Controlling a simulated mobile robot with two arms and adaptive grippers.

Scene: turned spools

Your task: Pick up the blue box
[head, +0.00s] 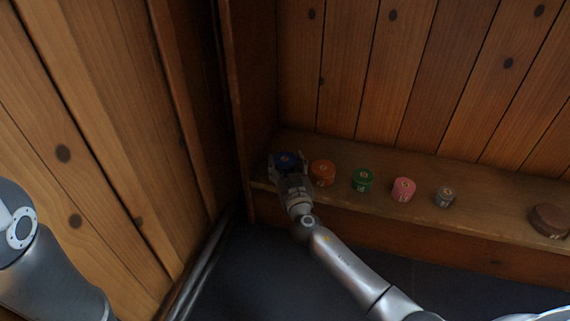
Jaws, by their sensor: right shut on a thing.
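The blue box (287,158) is a small round spool-like thing at the left end of the wooden shelf. My right gripper (288,166) reaches up to it from the front and is shut on it, with fingers on its sides. The gripper hides the lower part of the blue box, so I cannot tell whether it touches the shelf. My left arm shows at the left edge, but its gripper is not in view.
On the shelf (380,205), to the right, stand an orange box (322,173) close by, a green one (362,180), a pink one (403,189), a small grey one (445,197) and a brown one (549,220). Wood-plank walls (350,70) close in behind and left.

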